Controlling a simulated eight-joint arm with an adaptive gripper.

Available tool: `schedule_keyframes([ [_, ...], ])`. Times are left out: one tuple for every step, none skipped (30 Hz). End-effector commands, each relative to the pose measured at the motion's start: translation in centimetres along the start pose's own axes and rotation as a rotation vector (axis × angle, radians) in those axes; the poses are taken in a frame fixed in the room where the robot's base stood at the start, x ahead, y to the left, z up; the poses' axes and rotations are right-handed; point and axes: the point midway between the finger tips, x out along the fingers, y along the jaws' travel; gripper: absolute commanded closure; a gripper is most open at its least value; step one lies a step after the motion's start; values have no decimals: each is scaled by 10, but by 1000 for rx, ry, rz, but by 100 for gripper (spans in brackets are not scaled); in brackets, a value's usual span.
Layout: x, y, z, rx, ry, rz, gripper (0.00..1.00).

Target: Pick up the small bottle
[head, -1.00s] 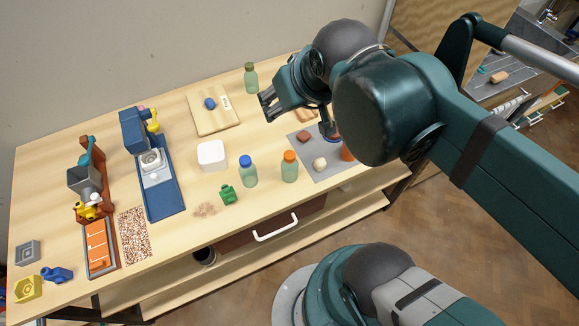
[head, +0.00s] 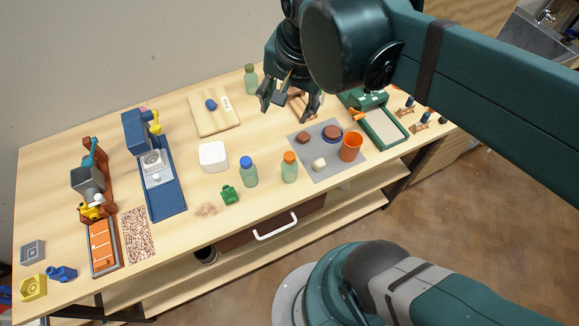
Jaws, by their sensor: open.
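Three small bottles with pale green bodies stand upright on the wooden table in the head view; I cannot tell which one the task means. One bottle with a green cap (head: 251,79) is at the back. One bottle with a blue cap (head: 249,174) and one with an orange cap (head: 289,169) stand near the front edge. My gripper (head: 287,112) is open and empty, fingers pointing down, above the back part of the table. It is just right of and in front of the green-capped bottle, and behind the other two.
A grey mat (head: 323,172) holds an orange cup (head: 350,147) and several small lumps. A board (head: 205,118) with a blue piece lies at the back. A white block (head: 213,156), a small green object (head: 229,195) and a blue machine (head: 163,180) stand left. Bare wood surrounds the bottles.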

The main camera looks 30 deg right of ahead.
Motion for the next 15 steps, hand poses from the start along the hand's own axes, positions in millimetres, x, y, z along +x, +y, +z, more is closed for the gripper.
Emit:
schedule_keyframes([
  [-2, -1, -1, 65, -16, 20, 51],
  [-2, -1, 0, 108, -26, 33, 51],
  [-2, 0, 0, 165, -38, 52, 51],
  [-2, 0, 0, 208, -45, 65, 51],
  [-3, 0, 1, 250, -54, 81, 51],
  [-3, 1, 1, 305, -62, 100, 51],
  [-4, 1, 2, 343, -68, 114, 51],
  [-4, 2, 2, 380, -73, 127, 51],
  [-4, 2, 2, 425, -78, 144, 51],
  [-4, 2, 3, 454, -81, 154, 51],
  [-5, 3, 3, 482, -84, 166, 51],
  [-5, 3, 3, 516, -87, 179, 51],
  [-5, 3, 3, 539, -88, 188, 51],
  [-6, 3, 4, 562, -90, 198, 51],
  [-6, 3, 4, 590, -92, 208, 51],
])
